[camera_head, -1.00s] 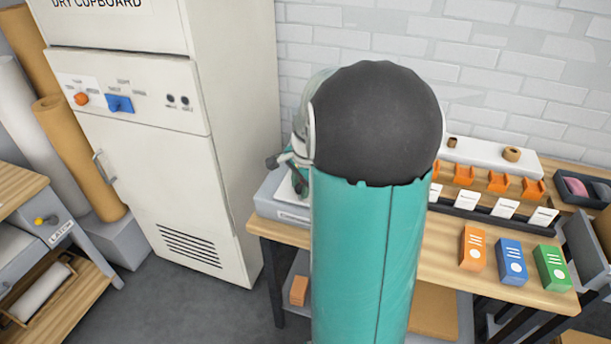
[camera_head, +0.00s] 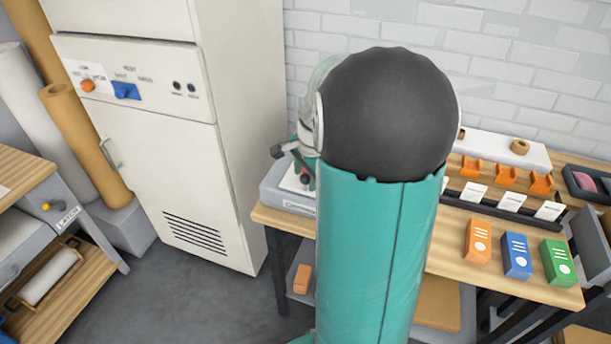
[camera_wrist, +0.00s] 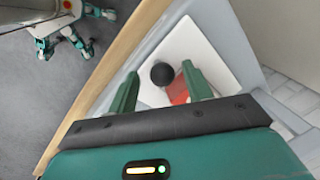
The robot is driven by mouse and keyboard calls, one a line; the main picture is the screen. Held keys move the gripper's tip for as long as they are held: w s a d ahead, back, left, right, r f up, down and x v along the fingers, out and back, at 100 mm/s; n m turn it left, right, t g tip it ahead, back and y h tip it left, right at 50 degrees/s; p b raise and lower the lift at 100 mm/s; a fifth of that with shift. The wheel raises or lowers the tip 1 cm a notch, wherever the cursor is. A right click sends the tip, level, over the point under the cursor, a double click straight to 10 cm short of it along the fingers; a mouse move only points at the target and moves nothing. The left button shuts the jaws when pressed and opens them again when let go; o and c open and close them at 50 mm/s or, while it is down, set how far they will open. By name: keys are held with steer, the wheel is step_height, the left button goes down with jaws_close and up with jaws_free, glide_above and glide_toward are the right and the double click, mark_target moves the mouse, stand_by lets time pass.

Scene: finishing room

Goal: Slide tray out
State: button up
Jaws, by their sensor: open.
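A low grey unit (camera_head: 285,190) with a pale top sits at the left end of the wooden bench, partly hidden behind my arm. In the wrist view a white plate (camera_wrist: 205,50) lies inside a grey surround, with a black ball-shaped knob (camera_wrist: 162,73) and a red patch (camera_wrist: 178,92) on it. My gripper (camera_wrist: 160,70) is open above the plate, its two green fingers on either side of the knob in the picture. I cannot tell whether they touch it. I cannot tell which part is the tray.
A tall white cupboard (camera_head: 170,140) stands left of the bench (camera_head: 450,255). Orange, blue (camera_head: 515,257) and green boxes stand on the bench's right part. A dark tray (camera_head: 590,184) holds a pink item at far right. Grey floor shows between cupboard and bench.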

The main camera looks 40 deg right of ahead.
step_height(320, 180, up, 13)
steer(key=s, duration=0.2)
steer(key=shift+s+a, duration=0.15)
steer(key=shift+s, duration=0.05)
stand_by(0.4)
steer(key=s+a+n+t, duration=0.1)
steer(key=s+a+n, duration=0.4)
steer(key=a+n, duration=0.4)
steer(key=s+a+n+t, duration=0.2)
steer(key=s+a+n, duration=0.3)
steer(key=a+n, duration=0.5)
steer(key=a, duration=0.8)
steer(key=shift+a+r, duration=0.2)
steer(key=shift+a, duration=0.1)
